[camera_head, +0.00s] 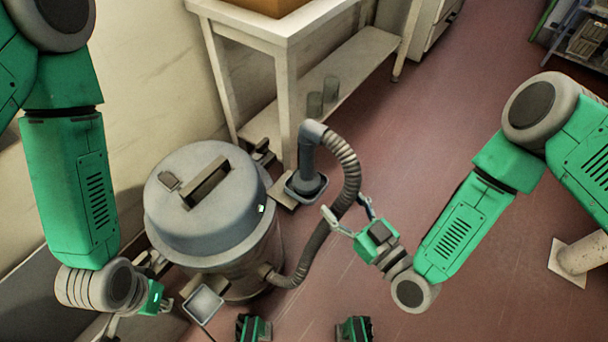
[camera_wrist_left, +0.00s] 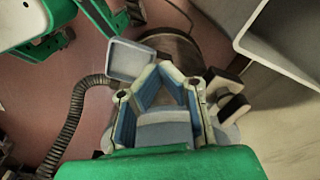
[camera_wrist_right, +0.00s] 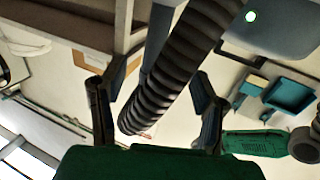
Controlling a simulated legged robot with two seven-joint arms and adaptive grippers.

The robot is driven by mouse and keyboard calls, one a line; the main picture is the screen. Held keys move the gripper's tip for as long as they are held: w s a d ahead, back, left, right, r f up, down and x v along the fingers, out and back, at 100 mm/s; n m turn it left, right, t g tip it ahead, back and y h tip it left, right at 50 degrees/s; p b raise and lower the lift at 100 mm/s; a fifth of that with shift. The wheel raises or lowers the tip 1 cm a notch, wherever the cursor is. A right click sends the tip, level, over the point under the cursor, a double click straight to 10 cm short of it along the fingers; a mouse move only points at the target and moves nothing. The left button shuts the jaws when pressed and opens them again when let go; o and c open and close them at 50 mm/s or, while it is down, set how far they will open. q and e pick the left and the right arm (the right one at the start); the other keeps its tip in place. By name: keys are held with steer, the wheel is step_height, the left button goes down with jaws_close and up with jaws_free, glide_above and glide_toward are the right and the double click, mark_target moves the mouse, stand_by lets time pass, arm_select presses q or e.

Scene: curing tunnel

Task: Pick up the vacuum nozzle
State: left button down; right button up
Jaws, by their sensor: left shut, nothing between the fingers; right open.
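The vacuum nozzle (camera_head: 308,160) is a grey upright tube with a bent top. Its lower end is at a dark square holder (camera_head: 306,187) beside the vacuum drum (camera_head: 210,205). A ribbed hose (camera_head: 347,170) runs from its bent top down to the drum. My right gripper (camera_head: 346,208) is open at the hose, right of the nozzle. In the right wrist view the hose (camera_wrist_right: 190,55) crosses between the open fingers (camera_wrist_right: 155,105); contact is unclear. My left gripper (camera_wrist_left: 160,72) is shut and empty, low at the drum's left front, away from the nozzle.
A small square tray (camera_head: 203,304) sits by the drum's front, close to my left gripper. A white table (camera_head: 285,35) with a lower shelf stands behind the nozzle. A pale post on a plate (camera_head: 580,258) is at the right. The red floor between is largely clear.

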mark_target(312, 168)
steer(key=b+x, duration=0.1)
steer(key=x, duration=0.6)
steer(key=shift+w+a+b, duration=0.2)
steer(key=shift+w+b, duration=0.1)
steer(key=shift+w, duration=0.05)
steer(key=shift+w+a+r, duration=0.1)
steer(key=shift+w+a, duration=0.1)
steer(key=shift+a, duration=0.1)
steer(key=b+x, duration=0.1)
steer(key=x, duration=0.2)
steer(key=shift+w+d+b, duration=0.15)
steer(key=shift+w+b, duration=0.15)
steer(key=shift+b, duration=0.05)
steer(key=shift+w+r, duration=0.1)
steer(key=shift+w, duration=0.4)
steer(key=shift+a, duration=0.35)
steer(key=c, duration=0.3)
steer(key=shift+a, duration=0.15)
jaws_close()
arm_select(q)
steer(key=f, duration=0.3)
steer(key=shift+d+f, duration=0.2)
steer(key=shift+d, duration=0.05)
